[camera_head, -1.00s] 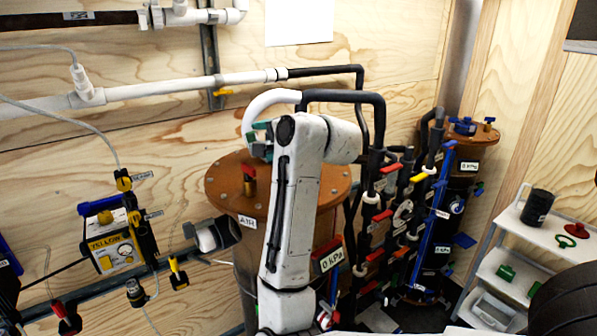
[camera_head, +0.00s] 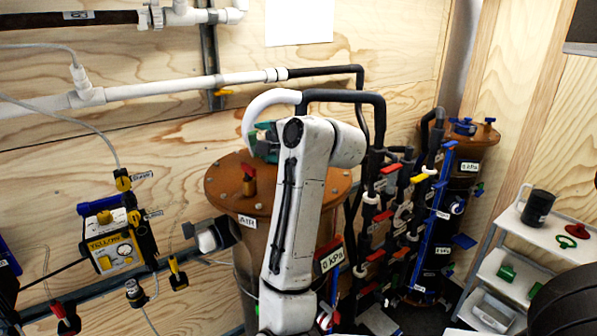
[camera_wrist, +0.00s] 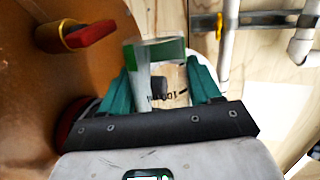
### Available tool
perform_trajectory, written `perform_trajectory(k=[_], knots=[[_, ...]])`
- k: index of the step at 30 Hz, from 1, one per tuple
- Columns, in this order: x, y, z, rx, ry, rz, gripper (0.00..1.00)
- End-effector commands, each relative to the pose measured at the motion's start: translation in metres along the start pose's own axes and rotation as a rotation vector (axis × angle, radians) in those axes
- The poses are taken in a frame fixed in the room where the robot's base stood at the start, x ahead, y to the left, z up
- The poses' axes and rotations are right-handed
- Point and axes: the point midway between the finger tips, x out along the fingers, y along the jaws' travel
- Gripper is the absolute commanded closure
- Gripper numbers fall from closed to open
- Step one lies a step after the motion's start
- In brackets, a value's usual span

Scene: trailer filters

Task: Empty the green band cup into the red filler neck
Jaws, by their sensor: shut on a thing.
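The green band cup (camera_wrist: 155,52) is clear, with a green band and upside-down printed markings in the wrist view. It sits between the teal fingers of my gripper (camera_wrist: 162,68), which is shut on it. A dark patch shows through the cup; I cannot tell what it is or how full the cup is. A dark red rounded part (camera_wrist: 72,128), possibly the red filler neck, shows left of the gripper, partly hidden by it. In the head view my gripper (camera_head: 264,140) is above the back of the brown tank lid; the cup is mostly hidden there.
The brown tank lid (camera_head: 226,184) carries a red-handled valve (camera_head: 248,178), also in the wrist view (camera_wrist: 75,37). A curved white pipe (camera_head: 262,104) runs close behind the gripper. Several pipes with coloured valves stand to the right, and a white shelf cart (camera_head: 525,232) is further right.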

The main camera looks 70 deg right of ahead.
Motion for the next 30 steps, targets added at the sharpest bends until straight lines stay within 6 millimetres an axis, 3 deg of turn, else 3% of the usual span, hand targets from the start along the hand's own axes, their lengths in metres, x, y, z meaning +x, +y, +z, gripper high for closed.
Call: perform_trajectory(k=[30], knots=[[0.0000, 0.0038, -0.0018, 0.091, -0.020, -0.038, 0.74]])
